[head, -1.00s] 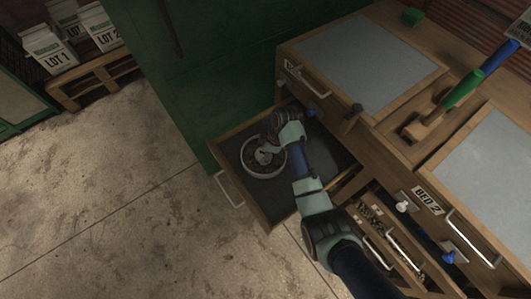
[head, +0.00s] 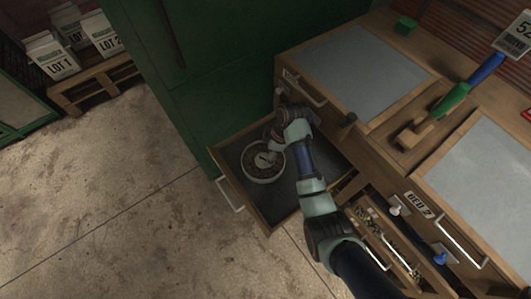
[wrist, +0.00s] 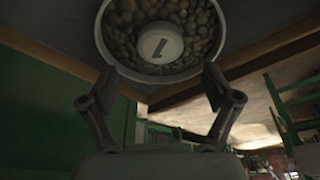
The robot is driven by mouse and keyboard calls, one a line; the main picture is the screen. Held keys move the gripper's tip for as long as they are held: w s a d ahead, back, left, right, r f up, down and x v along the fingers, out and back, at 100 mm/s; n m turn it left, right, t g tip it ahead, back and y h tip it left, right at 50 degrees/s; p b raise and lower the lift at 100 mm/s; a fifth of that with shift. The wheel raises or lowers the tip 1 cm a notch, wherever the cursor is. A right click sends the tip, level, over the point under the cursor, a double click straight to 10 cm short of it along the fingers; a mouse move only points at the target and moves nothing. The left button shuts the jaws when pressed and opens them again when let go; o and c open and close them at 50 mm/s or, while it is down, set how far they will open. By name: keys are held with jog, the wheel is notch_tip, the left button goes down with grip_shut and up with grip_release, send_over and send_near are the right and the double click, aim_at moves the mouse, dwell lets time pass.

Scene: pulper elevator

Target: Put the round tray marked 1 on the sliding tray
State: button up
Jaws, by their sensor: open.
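The round tray marked 1 (head: 263,176) is a white-rimmed bowl filled with brown bean-like pieces. It sits on the dark floor of the open sliding tray (head: 306,178), a wooden drawer pulled out of the bench. In the wrist view, the round tray (wrist: 160,68) shows at the top with a white centre knob bearing the digit 1. My gripper (wrist: 158,80) is open, its two fingers spread at the near rim. No contact with the rim is clear. In the head view my gripper (head: 270,140) is beside the tray's upper right side.
A green cabinet (head: 205,80) stands close behind the drawer. LOT bags (head: 52,58) sit on a pallet at upper left. The floor at left is clear.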

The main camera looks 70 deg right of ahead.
jog(key=p+v, duration=0.2)
jog(key=v, duration=0.4)
jog(key=w+a+r+m+t+h, duration=0.15)
jog(key=w+a+r, duration=0.3)
jog(key=a, duration=0.45)
jog(key=w+a+r+t, duration=0.35)
jog(key=w+a, duration=0.25)
jog(key=a, duration=0.3)
jog(key=w+a+r+t+h, duration=0.1)
jog(key=w+a+r, duration=0.4)
jog(key=a, duration=0.4)
jog(key=s+a+r+m+t+y, duration=0.1)
jog(key=s+a+r+t, duration=0.2)
jog(key=a+r, duration=0.6)
jog(key=a+t, duration=0.1)
jog(key=a, duration=0.3)
jog(key=shift+s+r+y, duration=0.2)
jog(key=shift+r+y, duration=0.1)
jog(key=shift+y, duration=0.05)
jog(key=shift+m, duration=0.25)
